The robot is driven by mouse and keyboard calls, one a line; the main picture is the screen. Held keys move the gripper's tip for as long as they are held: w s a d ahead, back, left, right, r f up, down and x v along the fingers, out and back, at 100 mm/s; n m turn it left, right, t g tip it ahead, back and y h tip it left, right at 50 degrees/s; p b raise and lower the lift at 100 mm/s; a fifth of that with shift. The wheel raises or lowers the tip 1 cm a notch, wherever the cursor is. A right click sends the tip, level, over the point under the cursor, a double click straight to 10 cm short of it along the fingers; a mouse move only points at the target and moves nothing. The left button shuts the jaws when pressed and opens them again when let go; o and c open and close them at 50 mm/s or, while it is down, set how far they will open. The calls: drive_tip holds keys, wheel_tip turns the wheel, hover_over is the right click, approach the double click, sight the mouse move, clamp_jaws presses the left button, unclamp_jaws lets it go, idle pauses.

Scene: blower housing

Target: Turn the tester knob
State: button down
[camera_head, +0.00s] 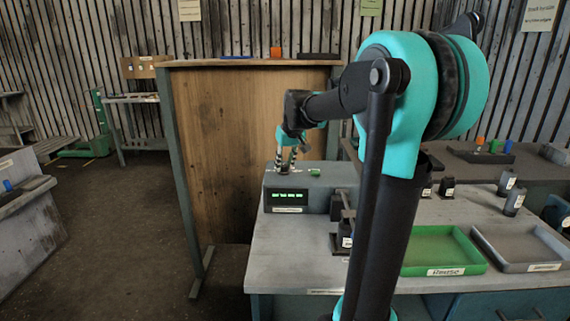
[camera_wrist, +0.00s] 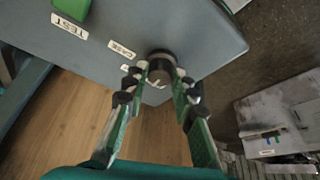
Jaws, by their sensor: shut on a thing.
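The tester (camera_head: 335,180) is a grey box with a lit green display (camera_head: 287,196) on its front, at the left end of the workbench. Its round dark knob (camera_wrist: 161,66) sits near an edge of the top face, with a pale mark on it. My gripper (camera_wrist: 162,74) points down at the knob, one finger on each side, and is shut on it. In the head view my gripper (camera_head: 287,158) is above the tester's top left, and the knob is hidden there. A green button (camera_head: 315,173) is on the tester's top; it also shows beside a TEST label in the wrist view (camera_wrist: 73,9).
A CASE label (camera_wrist: 122,49) lies close to the knob. To the right on the bench are small dark parts (camera_head: 447,188), a green tray (camera_head: 440,252) and a grey tray (camera_head: 522,248). A tall wooden panel (camera_head: 215,150) stands left of the tester.

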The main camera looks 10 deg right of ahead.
drive_tip(key=m+h, duration=0.1)
drive_tip(key=m, duration=0.1)
drive_tip(key=m+h, duration=0.1)
drive_tip(key=m, duration=0.1)
drive_tip(key=shift+a+m, duration=0.2)
drive_tip(key=shift+m, duration=0.2)
idle(0.4)
drive_tip(key=c, duration=1.2)
unclamp_jaws()
drive_tip(key=v, duration=1.2)
